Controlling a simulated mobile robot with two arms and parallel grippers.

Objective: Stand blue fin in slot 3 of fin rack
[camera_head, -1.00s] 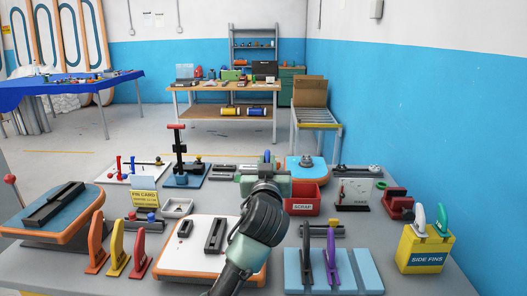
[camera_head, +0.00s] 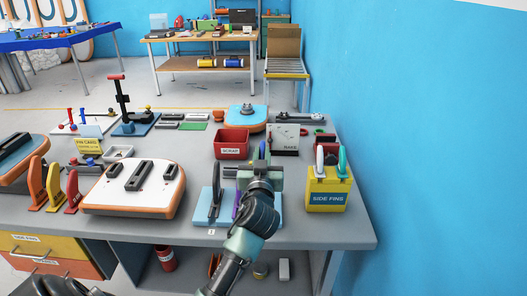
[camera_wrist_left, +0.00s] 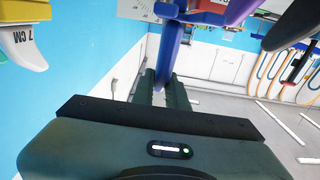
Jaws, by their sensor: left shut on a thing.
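The blue fin (camera_wrist_left: 170,45) is held in my left gripper (camera_wrist_left: 163,88), whose dark fingers are closed around it in the left wrist view. In the head view my left gripper (camera_head: 262,168) is above the right part of the fin rack, and little of the blue fin shows. The fin rack (camera_head: 203,208) is a light blue board at the table's front edge. A black fin (camera_head: 215,195) stands in it on the left, near a label reading 1. A purple fin (camera_head: 236,204) stands beside it, mostly behind my arm. Slot 3 is hidden or cannot be made out. My right gripper is not in view.
A yellow side fins box (camera_head: 328,195) with fins stands right of the rack. A red scrap bin (camera_head: 232,143) is behind it. A white board with an orange edge (camera_head: 133,190) lies to the left, beside red, yellow and orange fins (camera_head: 54,187).

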